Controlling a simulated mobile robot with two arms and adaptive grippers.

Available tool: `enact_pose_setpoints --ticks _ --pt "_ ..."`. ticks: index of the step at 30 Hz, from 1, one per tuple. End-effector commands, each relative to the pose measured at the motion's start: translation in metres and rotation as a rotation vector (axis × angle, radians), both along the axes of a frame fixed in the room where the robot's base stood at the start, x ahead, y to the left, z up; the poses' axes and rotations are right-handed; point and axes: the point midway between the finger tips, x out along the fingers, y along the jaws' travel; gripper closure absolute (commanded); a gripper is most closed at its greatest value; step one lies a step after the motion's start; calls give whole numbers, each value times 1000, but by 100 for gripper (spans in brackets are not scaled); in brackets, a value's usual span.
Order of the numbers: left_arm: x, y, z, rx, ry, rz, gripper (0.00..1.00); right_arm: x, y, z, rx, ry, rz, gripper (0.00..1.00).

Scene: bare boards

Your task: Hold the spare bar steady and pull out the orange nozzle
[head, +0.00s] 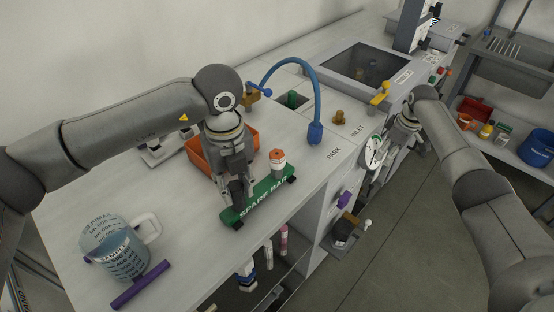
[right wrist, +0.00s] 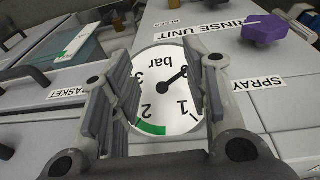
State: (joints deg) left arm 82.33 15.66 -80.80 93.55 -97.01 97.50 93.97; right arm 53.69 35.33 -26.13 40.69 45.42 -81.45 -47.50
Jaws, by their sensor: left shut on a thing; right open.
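The green spare bar (head: 268,198) lies on the white worktop, with its "SPARE BAR" lettering facing the front edge. The orange nozzle (head: 277,154) stands upright on a pale stem near the bar's right end. My left gripper (head: 236,194) comes down from above and is shut on the bar left of the nozzle. My right gripper (head: 376,164) is away to the right, in front of the unit's front panel. In the right wrist view it is open (right wrist: 162,100), with a round pressure gauge behind its fingers. Its fingertips are partly hidden in the head view.
An orange bin (head: 199,158) stands behind my left gripper. A measuring jug (head: 118,252) and a purple bar (head: 141,286) are at the front left. A blue hose (head: 315,100) arches near the sink. The gauge (right wrist: 163,88) and a purple knob (right wrist: 265,29) stick out from the front panel.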

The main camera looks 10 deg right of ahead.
Motion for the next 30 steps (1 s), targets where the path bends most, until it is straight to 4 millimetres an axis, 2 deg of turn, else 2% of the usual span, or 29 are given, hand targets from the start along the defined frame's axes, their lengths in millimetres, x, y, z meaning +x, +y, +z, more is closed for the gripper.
enact_pose_setpoints --ticks 1,5,8,15,20,24,30 --pt "0 0 0 1 0 0 100 14 -3 25 17 -47 -13 57" --pt "0 0 0 1 0 0 100 42 -8 84 59 -153 -41 57" --pt "0 0 0 1 0 0 100 63 7 127 82 -224 -27 57" --pt "0 0 0 1 0 0 100 96 97 198 103 -299 115 57" --pt "0 0 0 1 0 0 100 101 167 238 114 -320 225 57" --pt "0 0 0 1 0 0 100 92 230 266 117 -314 329 57" --pt "0 0 0 1 0 0 100 56 312 285 100 -250 469 57"
